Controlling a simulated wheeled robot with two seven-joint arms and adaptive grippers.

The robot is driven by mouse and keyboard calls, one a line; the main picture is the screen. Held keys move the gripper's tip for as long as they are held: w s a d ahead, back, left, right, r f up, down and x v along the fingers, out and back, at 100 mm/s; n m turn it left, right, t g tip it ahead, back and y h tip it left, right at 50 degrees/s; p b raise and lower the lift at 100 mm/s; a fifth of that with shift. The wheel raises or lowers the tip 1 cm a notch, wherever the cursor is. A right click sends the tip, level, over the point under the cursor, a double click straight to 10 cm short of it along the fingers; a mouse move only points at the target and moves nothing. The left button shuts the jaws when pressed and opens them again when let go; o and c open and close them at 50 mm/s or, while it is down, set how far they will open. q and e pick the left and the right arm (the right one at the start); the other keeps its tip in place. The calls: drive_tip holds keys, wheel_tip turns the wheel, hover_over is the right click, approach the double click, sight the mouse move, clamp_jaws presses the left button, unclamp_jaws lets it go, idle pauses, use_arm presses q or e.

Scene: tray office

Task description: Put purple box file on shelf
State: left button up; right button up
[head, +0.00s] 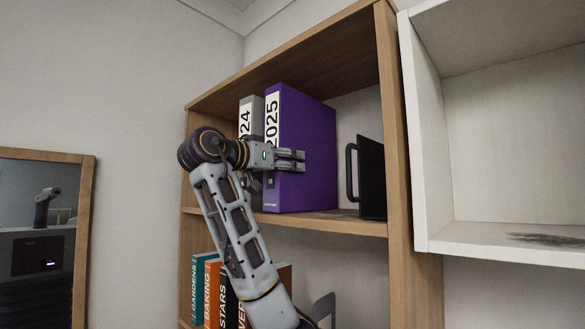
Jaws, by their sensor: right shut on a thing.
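The purple box file (312,150) stands upright on the upper shelf board (340,224) of the wooden bookcase, with a white "2025" label on its spine. My right gripper (290,160) is shut on the purple box file around its spine edge, with one finger showing along its right side. The other finger is mostly hidden. A grey box file (246,118) labelled "24" stands just left of the purple one, partly hidden behind my arm. My left gripper is not in view.
A black bookend (371,178) stands right of the purple file, with a gap between them. Several books (198,290) fill the lower shelf, and a grey bookend (323,308) stands there. A white wall shelf (490,244) adjoins at right; a mirror (84,240) hangs at left.

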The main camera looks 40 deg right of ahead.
drive_tip(key=shift+a, duration=0.5)
drive_tip(key=o, duration=1.3)
drive_tip(key=shift+d, duration=0.1)
drive_tip(key=o, duration=0.5)
drive_tip(key=shift+d, duration=0.1)
drive_tip(key=shift+c, duration=0.2)
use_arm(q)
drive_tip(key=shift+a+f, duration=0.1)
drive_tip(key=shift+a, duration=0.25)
use_arm(e)
drive_tip(key=shift+r, duration=0.1)
